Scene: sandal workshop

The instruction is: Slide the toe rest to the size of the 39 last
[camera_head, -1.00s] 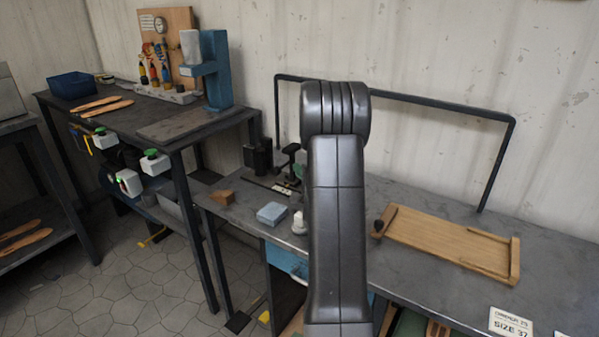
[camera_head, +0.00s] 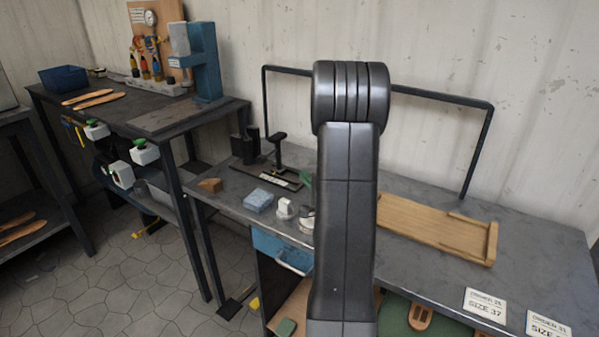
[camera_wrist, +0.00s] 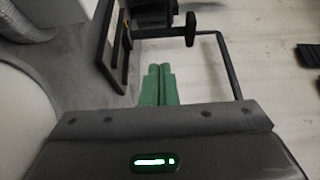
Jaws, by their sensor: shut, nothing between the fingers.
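A black fixture with a pale scale strip (camera_head: 279,180) lies on the grey bench, and a black T-topped post (camera_head: 278,148) stands on it. I take this post to be the toe rest, but cannot be sure. In the wrist view, the T-topped post (camera_wrist: 190,30) and the framed scale (camera_wrist: 112,45) are beyond my fingertips. My gripper (camera_wrist: 160,70) has green fingers, pressed together and empty, apart from the post. In the head view only a bit of green finger shows beside my arm. I cannot make out a 39 last.
A blue block (camera_head: 258,200), a brown wedge (camera_head: 209,185) and small white items (camera_head: 285,208) lie near the fixture. A wooden board (camera_head: 430,230) is to the right, partly behind my arm. A black rail (camera_head: 478,150) rises behind. A SIZE 37 card (camera_head: 485,305) lies at the front.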

